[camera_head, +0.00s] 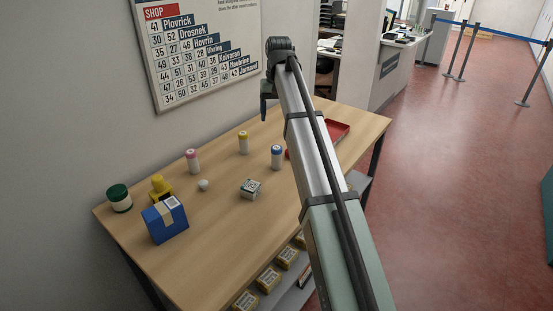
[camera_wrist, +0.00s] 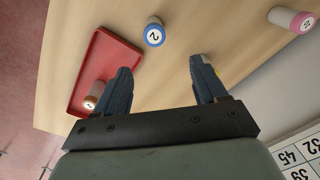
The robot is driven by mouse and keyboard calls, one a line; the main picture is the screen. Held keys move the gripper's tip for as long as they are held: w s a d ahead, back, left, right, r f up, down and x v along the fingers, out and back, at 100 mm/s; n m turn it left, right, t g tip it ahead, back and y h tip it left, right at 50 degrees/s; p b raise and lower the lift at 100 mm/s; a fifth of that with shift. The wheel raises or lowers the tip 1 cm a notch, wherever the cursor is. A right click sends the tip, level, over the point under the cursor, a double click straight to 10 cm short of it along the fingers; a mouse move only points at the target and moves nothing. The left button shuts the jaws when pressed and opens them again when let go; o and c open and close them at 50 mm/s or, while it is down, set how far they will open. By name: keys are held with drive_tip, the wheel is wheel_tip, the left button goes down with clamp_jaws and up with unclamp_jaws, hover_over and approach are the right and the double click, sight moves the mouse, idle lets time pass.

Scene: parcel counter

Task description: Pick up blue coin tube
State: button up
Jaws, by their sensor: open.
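The blue coin tube (camera_head: 277,157) stands upright on the wooden table, a white cylinder with a blue-rimmed top. In the wrist view its top (camera_wrist: 154,32) shows a "2", beyond the fingertips and between their lines. My gripper (camera_wrist: 160,66) is open and empty, apart from the tube. In the head view my gripper (camera_head: 266,106) hangs above the far part of the table, fingers pointing down.
A yellow-topped tube (camera_head: 243,142) stands nearby; my right finger partly hides it in the wrist view. A pink-topped tube (camera_head: 192,160), white patterned box (camera_head: 251,189) and blue box (camera_head: 165,220) stand leftward. A red tray (camera_wrist: 88,50) holds an orange-topped tube (camera_wrist: 93,93).

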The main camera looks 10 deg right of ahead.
approach(275, 148)
drive_tip(key=shift+n+h, duration=0.3)
drive_tip(key=shift+n, duration=0.1)
drive_tip(key=f, duration=0.9)
drive_tip(key=shift+w+a+f, duration=0.2)
drive_tip(key=shift+a, duration=0.05)
drive_tip(key=shift+w+d+f, duration=0.1)
drive_tip(key=shift+d+f, duration=0.05)
drive_tip(key=shift+f, duration=1.15)
drive_tip(key=shift+d+f, duration=0.15)
drive_tip(key=shift+f, duration=1.2)
drive_tip(key=c, duration=1.2)
drive_tip(key=shift+c, duration=0.2)
